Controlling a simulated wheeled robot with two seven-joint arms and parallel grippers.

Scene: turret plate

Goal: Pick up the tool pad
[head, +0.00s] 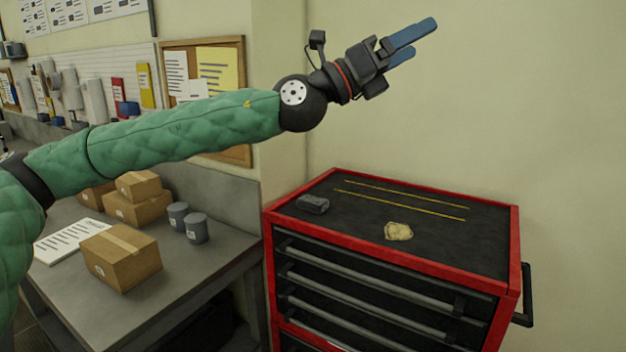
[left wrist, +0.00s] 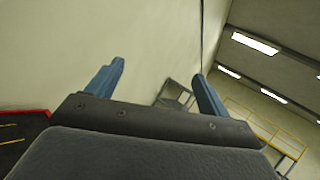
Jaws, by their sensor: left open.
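A red tool cabinet (head: 392,258) has a dark top. On that top lie a small dark grey block (head: 313,204) near the left edge and a tan, crumpled-looking piece (head: 399,231) near the front middle. I cannot tell for sure which of these is the tool pad; the grey block looks the most pad-like. My left gripper (head: 424,38) is open and empty, high above the cabinet and pointing up to the right. Its two blue fingers stand apart in the left wrist view (left wrist: 158,72). My right gripper is not in view.
Two thin yellow lines (head: 400,204) run across the cabinet top. A side handle (head: 525,295) sticks out at its right. A grey bench (head: 180,265) on the left holds several cardboard boxes (head: 122,258) and two grey cans (head: 196,229). A wall stands behind the cabinet.

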